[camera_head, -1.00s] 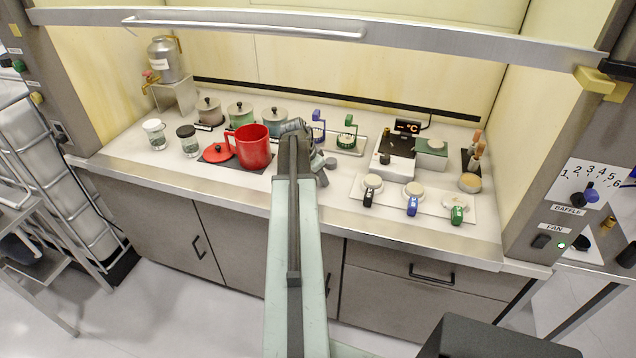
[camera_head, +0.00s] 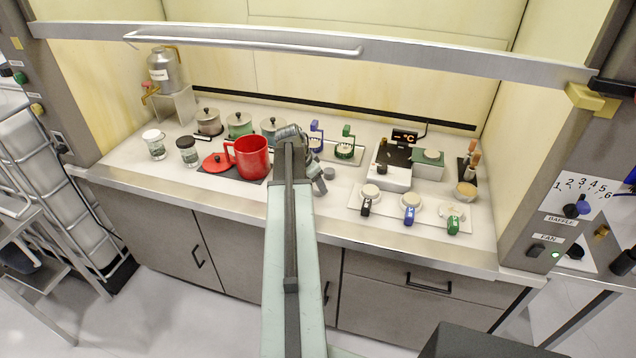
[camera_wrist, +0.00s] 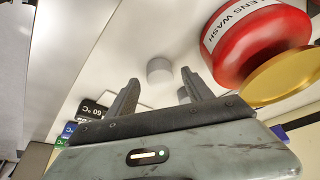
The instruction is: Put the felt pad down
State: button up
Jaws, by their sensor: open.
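My gripper (camera_head: 318,182) is over the front middle of the counter. In the wrist view its two fingers (camera_wrist: 160,78) are apart, with nothing visibly clamped. A short grey cylinder (camera_wrist: 160,70), perhaps the felt pad, shows beyond and between the fingertips; it also shows in the head view (camera_head: 329,172), on the counter close to the gripper. I cannot tell whether a finger touches it. A second grey piece (camera_wrist: 184,96) is partly hidden by the right finger in the wrist view.
A red mug (camera_head: 253,158) stands left of the gripper, near a red lid (camera_head: 216,161). A plate (camera_head: 385,211) with several tagged, round-topped pieces is to the right. Lidded pots (camera_head: 240,124) and a hot-plate-like device (camera_head: 392,176) stand behind. A sash bar (camera_head: 300,46) crosses above.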

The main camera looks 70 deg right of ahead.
jog(key=p+v, duration=0.7)
jog(key=v, duration=0.2)
jog(key=shift+r, duration=0.3)
jog(key=shift+w+a, duration=0.1)
jog(key=w+a+f+n+t+y, duration=0.1)
jog(key=w+a+n, duration=0.6)
jog(key=w+a, duration=0.75)
jog(key=w+a+f+n+t+y, duration=0.1)
jog(key=w+a+n, duration=0.5)
jog(key=w+a, duration=0.9)
jog(key=s+a+n+y, duration=0.1)
jog(key=a+n, duration=1)
jog(key=a, duration=2.2)
jog(key=shift+y, duration=0.4)
